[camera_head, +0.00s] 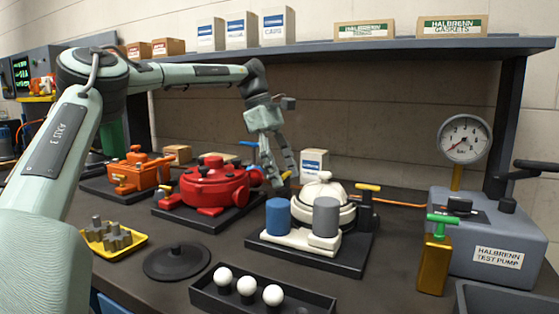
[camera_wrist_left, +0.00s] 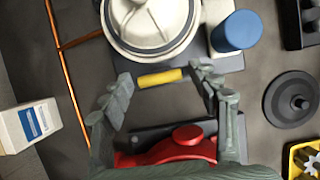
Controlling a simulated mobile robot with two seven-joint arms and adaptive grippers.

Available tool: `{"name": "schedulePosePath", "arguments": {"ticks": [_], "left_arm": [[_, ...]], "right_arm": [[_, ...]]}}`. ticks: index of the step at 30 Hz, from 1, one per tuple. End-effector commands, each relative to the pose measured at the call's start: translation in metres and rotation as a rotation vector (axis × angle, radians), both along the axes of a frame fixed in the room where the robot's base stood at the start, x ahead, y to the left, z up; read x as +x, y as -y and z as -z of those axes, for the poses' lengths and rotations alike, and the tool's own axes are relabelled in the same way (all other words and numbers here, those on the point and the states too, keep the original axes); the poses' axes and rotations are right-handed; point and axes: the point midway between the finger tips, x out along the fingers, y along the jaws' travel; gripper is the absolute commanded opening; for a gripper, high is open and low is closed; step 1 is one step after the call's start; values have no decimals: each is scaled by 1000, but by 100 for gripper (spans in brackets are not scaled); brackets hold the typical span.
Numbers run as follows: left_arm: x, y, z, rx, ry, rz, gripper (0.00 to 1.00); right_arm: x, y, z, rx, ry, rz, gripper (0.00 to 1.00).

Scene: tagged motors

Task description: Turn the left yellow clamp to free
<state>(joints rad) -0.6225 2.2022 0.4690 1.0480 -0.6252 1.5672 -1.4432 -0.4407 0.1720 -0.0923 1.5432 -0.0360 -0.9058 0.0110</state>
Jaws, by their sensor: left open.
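The white motor (camera_head: 322,200) sits on a dark base plate, with a blue cylinder (camera_head: 278,216) and a grey cylinder (camera_head: 326,217) at its front. Its left yellow clamp (camera_wrist_left: 160,78) shows in the left wrist view as a short yellow bar beside the round white housing. In the head view it is mostly hidden by my fingers. My left gripper (camera_head: 283,181) points down between the red and white motors. In the left wrist view its open fingers (camera_wrist_left: 165,74) stand on either side of the bar, apart from it. The right yellow clamp (camera_head: 368,187) is a T-handle on a black post.
The red motor (camera_head: 208,185) stands close left of my gripper, the orange motor (camera_head: 138,172) further left. A black tray with white balls (camera_head: 318,302), a dark disc (camera_head: 177,261) and a yellow tray (camera_head: 137,243) lie in front. The test pump (camera_head: 490,240) stands right.

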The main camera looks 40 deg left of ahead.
Motion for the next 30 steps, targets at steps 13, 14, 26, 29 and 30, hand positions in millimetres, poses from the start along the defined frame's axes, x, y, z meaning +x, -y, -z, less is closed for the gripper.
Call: {"name": "schedulePosePath", "arguments": {"ticks": [13, 14, 26, 29, 30], "left_arm": [[-8, -31, -79, 4, 2, -3, 61], [-9, -33, -84, 4, 1, -2, 61], [-13, -43, -109, 1, 1, 1, 61], [-13, -43, -109, 0, 1, 2, 61], [-13, -43, -109, 0, 1, 2, 61]], "right_arm": [[2, 4, 0, -6, 2, -2, 40], [2, 4, 0, -6, 2, -2, 40], [2, 4, 0, -6, 2, -2, 40], [2, 4, 0, -6, 2, -2, 40], [2, 4, 0, -6, 2, -2, 40]]}}
